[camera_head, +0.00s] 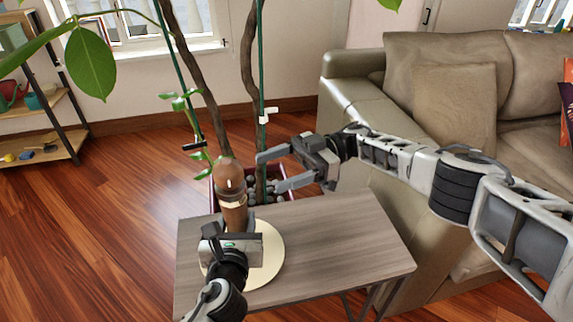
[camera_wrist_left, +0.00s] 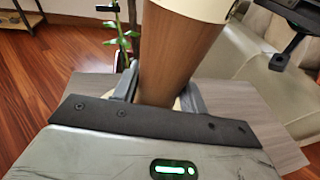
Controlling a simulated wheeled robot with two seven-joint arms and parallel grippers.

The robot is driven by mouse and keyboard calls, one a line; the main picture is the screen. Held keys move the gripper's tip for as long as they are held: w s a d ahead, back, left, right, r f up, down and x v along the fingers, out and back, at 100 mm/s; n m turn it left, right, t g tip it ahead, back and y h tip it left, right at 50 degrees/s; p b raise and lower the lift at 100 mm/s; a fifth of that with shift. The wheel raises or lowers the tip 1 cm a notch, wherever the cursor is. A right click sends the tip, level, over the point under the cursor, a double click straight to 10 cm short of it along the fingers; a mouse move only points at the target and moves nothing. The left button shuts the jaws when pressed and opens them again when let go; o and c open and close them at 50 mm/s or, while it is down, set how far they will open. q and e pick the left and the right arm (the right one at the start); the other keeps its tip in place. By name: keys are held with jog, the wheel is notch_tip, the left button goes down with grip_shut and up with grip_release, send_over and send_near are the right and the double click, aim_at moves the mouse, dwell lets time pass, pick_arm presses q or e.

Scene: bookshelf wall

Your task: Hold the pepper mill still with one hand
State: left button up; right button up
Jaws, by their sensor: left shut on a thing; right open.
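The brown wooden pepper mill (camera_head: 230,182) stands upright on a round cream board (camera_head: 270,252) on the small grey table. It has a rounded top and a pale band. My left gripper (camera_head: 233,222) is shut on the lower body of the mill. In the left wrist view the mill (camera_wrist_left: 175,55) sits between the two fingers of my left gripper (camera_wrist_left: 165,85). My right gripper (camera_head: 272,170) is open and empty, to the right of the mill's top and apart from it. The mill's base is hidden behind my left gripper.
The right part of the grey table (camera_head: 355,240) is bare. A potted plant (camera_head: 255,100) with tall stems stands just behind the table. A beige sofa (camera_head: 430,95) is at the right. A shelf (camera_head: 40,100) with small things is at the far left.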

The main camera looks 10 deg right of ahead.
pick_arm(q)
jog(key=shift+s+f, duration=0.15)
jog(key=shift+f, duration=0.3)
pick_arm(e)
jog(key=shift+v, duration=1)
pick_arm(q)
jog(key=shift+r, duration=0.15)
pick_arm(e)
jog(key=shift+r, duration=0.15)
pick_arm(q)
jog(key=o, duration=1.3)
jog(key=shift+c, duration=0.2)
jog(key=shift+r, duration=0.15)
